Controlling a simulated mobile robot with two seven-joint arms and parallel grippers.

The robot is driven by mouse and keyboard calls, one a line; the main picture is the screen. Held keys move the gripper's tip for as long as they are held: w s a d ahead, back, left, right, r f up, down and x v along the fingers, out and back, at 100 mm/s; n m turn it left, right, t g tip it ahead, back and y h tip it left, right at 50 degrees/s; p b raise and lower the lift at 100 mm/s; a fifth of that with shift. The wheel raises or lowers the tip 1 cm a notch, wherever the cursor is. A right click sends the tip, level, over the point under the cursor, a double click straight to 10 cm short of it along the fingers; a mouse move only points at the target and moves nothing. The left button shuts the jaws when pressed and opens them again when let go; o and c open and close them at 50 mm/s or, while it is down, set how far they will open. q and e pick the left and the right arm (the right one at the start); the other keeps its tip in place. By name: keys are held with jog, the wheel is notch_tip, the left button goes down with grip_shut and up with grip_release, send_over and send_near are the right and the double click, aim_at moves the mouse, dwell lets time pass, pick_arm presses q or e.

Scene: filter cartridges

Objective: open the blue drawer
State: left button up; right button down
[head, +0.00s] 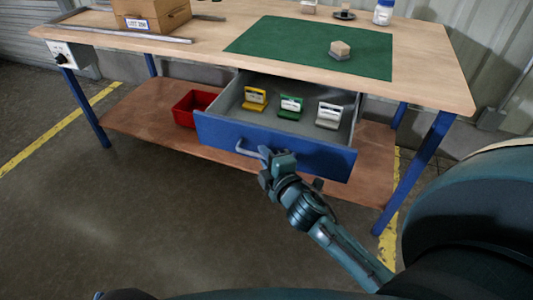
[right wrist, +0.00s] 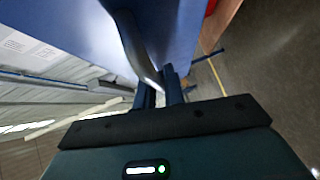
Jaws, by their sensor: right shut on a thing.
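The blue drawer (head: 290,144) under the workbench stands pulled out, its inside in view from above. Its metal bar handle (head: 247,151) is on the front panel. My right gripper (head: 266,156) is at the handle, shut on it. In the right wrist view the handle (right wrist: 140,50) runs down between the fingers (right wrist: 160,88). A yellow cartridge (head: 255,98), a green cartridge (head: 291,106) and a grey-white cartridge (head: 329,115) stand apart in the drawer. My left gripper is not in view.
A red bin (head: 192,106) sits on the lower shelf (head: 140,115). The floor before the drawer is clear apart from my arm.

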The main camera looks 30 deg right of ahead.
jog(key=c, duration=1.5)
grip_release()
jog(key=s, duration=0.4)
jog(key=s+r, duration=0.1)
jog(key=s, duration=0.3)
jog(key=s+a+r, duration=0.1)
jog(key=s, duration=0.4)
